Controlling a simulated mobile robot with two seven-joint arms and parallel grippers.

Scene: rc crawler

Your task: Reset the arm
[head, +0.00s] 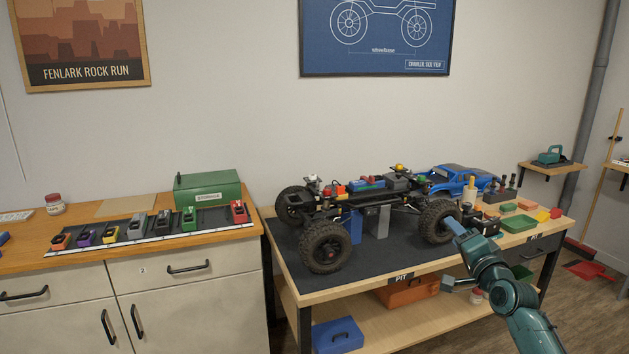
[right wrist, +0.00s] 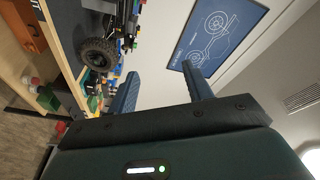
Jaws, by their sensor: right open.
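My right arm comes in from the lower right in the head view. Its right gripper (head: 452,255) is in front of the pit bench's right part, with its two blue fingers spread and nothing between them. In the right wrist view the same gripper (right wrist: 160,84) shows both fingers apart and empty, with the wall beyond. The crawler chassis (head: 365,192) stands on the bench on its big black tyres, above a blue and a grey support. In the head view one fingertip overlaps the front right tyre; I cannot tell whether they touch. My left gripper is not in view.
The pit bench (head: 345,288) also holds a blue truck body (head: 462,180), a green tray (head: 519,223) and small tools at right. An orange box (head: 408,291) and a blue box (head: 337,335) sit on its lower shelf. A green storage box (head: 207,189) stands on the left cabinet.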

